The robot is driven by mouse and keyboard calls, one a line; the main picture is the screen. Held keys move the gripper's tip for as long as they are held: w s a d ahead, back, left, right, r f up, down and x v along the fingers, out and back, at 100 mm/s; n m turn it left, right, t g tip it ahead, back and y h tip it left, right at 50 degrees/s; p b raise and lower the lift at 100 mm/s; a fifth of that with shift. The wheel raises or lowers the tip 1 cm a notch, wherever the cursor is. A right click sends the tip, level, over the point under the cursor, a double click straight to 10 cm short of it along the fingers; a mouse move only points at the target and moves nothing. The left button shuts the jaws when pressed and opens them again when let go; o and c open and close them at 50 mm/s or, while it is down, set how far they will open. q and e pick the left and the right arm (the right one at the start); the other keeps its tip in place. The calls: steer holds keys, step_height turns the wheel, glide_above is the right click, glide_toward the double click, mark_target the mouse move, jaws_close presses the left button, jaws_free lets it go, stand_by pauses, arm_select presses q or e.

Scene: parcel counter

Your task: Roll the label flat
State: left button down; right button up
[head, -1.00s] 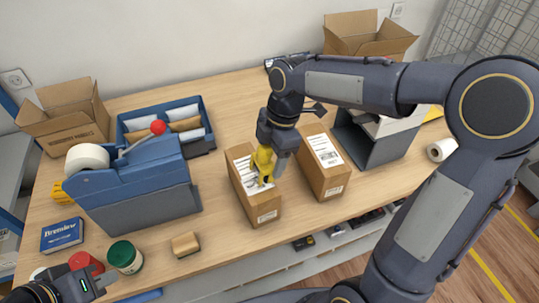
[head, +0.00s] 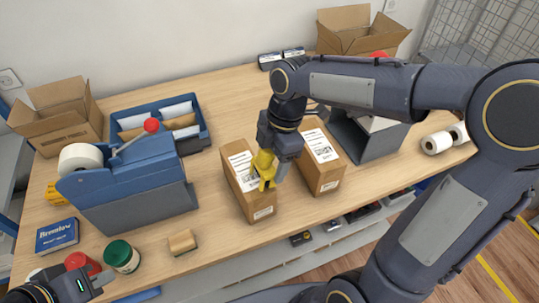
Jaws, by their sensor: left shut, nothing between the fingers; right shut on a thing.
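A brown parcel (head: 235,157) stands in the middle of the counter with a white label (head: 241,161) on its top. My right gripper (head: 263,184) is over this parcel, shut on a yellow tool (head: 263,163), whose lower end is at the label. The gripper and tool hide part of the label, so I cannot tell whether it lies fully flat. A second parcel (head: 329,176) with a label on top stands just to the right. My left gripper (head: 98,286) is shut and empty at the lower left, near the counter's front edge.
A blue tape dispenser (head: 130,180) with a red-knobbed lever stands left of the parcels. A wooden block (head: 182,242), a green-lidded jar (head: 122,257) and a blue box (head: 57,236) are near the front edge. A grey bin (head: 365,140) stands right. Open cartons (head: 60,125) stand behind.

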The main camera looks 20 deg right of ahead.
mark_target(259, 163)
steer(key=shift+f+b, duration=0.3)
steer(key=shift+f, duration=0.1)
stand_by(0.4)
steer(key=shift+s+a, duration=0.1)
steer(key=shift+a, duration=0.75)
steer(key=shift+s+a, duration=0.15)
steer(key=shift+a, duration=0.75)
steer(key=shift+s+a, duration=0.1)
steer(key=shift+a, duration=0.75)
